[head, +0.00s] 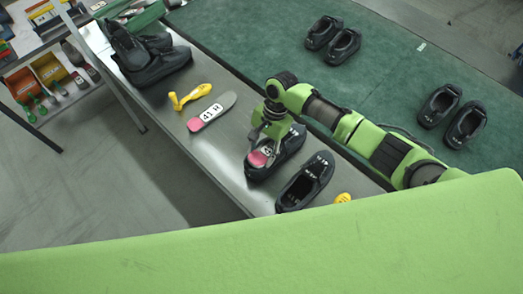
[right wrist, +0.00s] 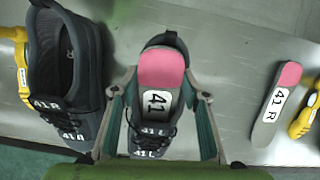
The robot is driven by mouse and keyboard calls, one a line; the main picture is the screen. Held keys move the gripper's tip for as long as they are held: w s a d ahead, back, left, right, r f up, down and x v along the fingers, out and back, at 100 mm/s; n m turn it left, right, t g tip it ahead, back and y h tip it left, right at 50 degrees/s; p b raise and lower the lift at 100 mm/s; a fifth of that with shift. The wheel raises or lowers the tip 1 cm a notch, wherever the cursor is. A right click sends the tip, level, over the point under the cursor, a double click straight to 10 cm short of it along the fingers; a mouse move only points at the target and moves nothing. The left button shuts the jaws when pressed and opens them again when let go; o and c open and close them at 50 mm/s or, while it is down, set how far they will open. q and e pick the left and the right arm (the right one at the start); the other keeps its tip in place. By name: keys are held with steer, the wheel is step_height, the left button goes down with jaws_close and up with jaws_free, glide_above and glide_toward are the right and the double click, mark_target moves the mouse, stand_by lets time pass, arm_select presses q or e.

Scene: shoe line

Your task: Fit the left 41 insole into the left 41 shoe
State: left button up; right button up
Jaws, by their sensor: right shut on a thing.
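The left shoe (head: 291,146), black and marked 41 L in the right wrist view (right wrist: 152,143), stands on the metal bench. An insole (head: 257,158) with a pink heel and a white 41 label is at the shoe's opening; it also shows in the right wrist view (right wrist: 161,69). Its heel lies inside the dark heel rim in that picture, and its front end is hidden. I cannot tell how deep it sits. My right gripper (head: 265,148) is shut on the insole, its fingers either side in the right wrist view (right wrist: 160,88). My left gripper is not in view.
The 41 R shoe (head: 305,182) stands close beside the left shoe. The 41 R insole (head: 220,105) and a yellow tool (head: 189,97) lie on the bench, with dark shoes (head: 150,62) farther off. Another yellow object (head: 343,197) is near the bench edge. Shoe pairs rest on the green surface (head: 390,72).

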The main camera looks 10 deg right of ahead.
steer(key=shift+s+f, duration=0.1)
steer(key=shift+f, duration=0.1)
steer(key=o, duration=1.1)
steer(key=shift+c, duration=0.2)
steer(key=shift+r, duration=0.1)
steer(key=shift+r+p, duration=1.5)
steer(key=shift+p, duration=0.65)
step_height(320, 180, up, 7)
steer(key=shift+a+f, duration=0.1)
